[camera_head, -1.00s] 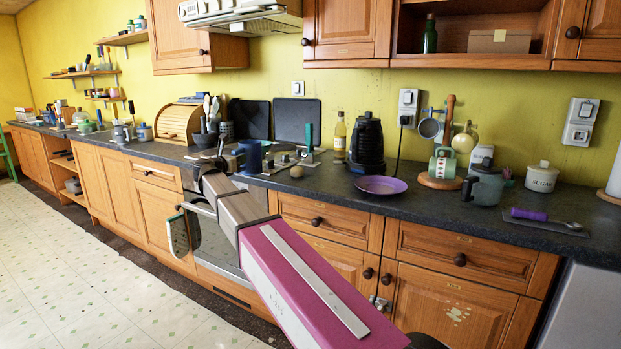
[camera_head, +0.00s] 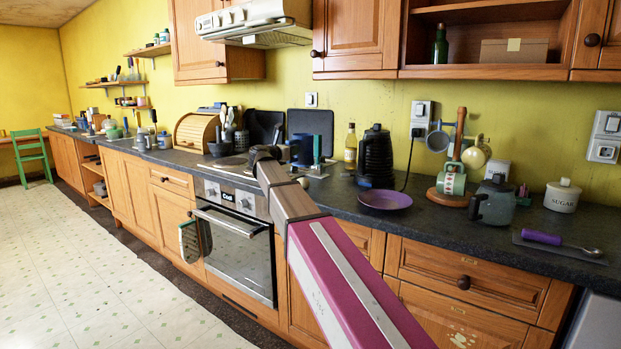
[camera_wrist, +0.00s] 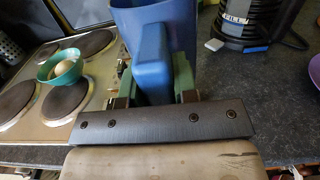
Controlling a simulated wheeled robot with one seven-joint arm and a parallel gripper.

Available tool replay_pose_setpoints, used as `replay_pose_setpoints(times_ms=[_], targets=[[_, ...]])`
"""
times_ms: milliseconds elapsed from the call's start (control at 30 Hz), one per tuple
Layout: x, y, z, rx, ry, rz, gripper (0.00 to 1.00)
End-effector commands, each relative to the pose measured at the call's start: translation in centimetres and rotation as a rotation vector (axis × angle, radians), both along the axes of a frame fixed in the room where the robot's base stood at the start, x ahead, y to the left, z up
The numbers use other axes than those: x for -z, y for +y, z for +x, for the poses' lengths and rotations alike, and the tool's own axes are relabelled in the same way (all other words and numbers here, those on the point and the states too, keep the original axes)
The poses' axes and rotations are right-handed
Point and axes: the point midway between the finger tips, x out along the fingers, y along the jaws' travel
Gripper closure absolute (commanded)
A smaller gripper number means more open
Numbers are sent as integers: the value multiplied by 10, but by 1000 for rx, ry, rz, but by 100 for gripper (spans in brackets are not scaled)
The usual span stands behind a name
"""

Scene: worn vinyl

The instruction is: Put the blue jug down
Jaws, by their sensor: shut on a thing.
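The blue jug (camera_wrist: 176,28) is at the top middle of the wrist view, its thick handle (camera_wrist: 153,76) toward me. My gripper (camera_wrist: 155,92) is shut on that handle, a green finger pad at each side. In the head view the jug (camera_head: 302,150) shows dark blue beyond the end of my arm, over the counter near the right side of the hob. My gripper (camera_head: 268,153) is partly hidden there by my own arm. The jug's base is hidden, so I cannot tell whether it touches the counter.
A green bowl (camera_wrist: 58,75) with a pale round thing in it stands on the hob (camera_wrist: 98,72), left of the jug. The black kettle (camera_head: 376,155) and purple plate (camera_head: 385,199) are to the right. Dark countertop (camera_wrist: 225,78) is bare between hob and kettle.

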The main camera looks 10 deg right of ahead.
Motion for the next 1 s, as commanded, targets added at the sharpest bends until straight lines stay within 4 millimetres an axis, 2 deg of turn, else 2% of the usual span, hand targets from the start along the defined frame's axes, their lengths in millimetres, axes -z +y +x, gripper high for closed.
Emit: replay_pose_setpoints(times_ms=[33, 100, 400, 567, 833, 1000], targets=[[7, -10, -11, 1, 0, -1, 100], [16, -21, -19, 0, 1, -1, 100], [46, -62, -48, 0, 1, -2, 100], [54, -65, -48, -1, 1, -2, 100], [86, -64, -48, -1, 1, -2, 100], [88, -64, -48, -1, -1, -2, 100]])
